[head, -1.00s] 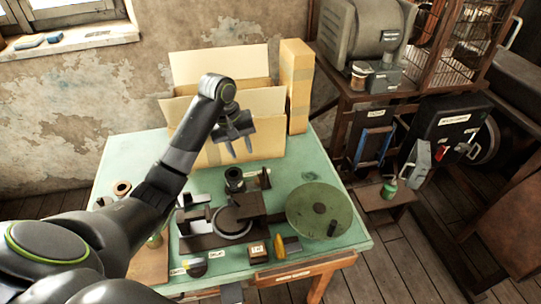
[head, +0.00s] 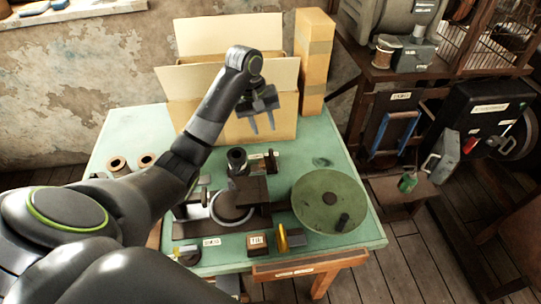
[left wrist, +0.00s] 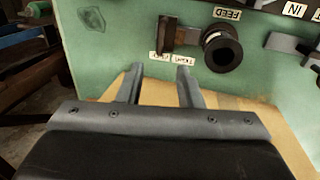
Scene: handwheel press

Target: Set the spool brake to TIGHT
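A black spool-like cylinder (head: 237,158) stands at the back of the press on the green table. To its right is a small dark upright lever (head: 272,160) with a white label by it. In the left wrist view the lever (left wrist: 168,33) is brownish, beside the black cylinder (left wrist: 222,47). Two small upside-down labels (left wrist: 171,59) lie at its foot; I cannot read them surely. My left gripper (head: 264,128) is open and empty, above and behind the lever. Its fingertips (left wrist: 159,70) show apart, near the labels in the picture. My right gripper is not in view.
An open cardboard box (head: 228,70) and a tall carton (head: 314,60) stand behind my left gripper. A green round disc (head: 329,200) with a black knob is to the right of the press. A yellow handle (head: 281,238) is at the front. A "FEED" label (left wrist: 227,14) sits near the cylinder.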

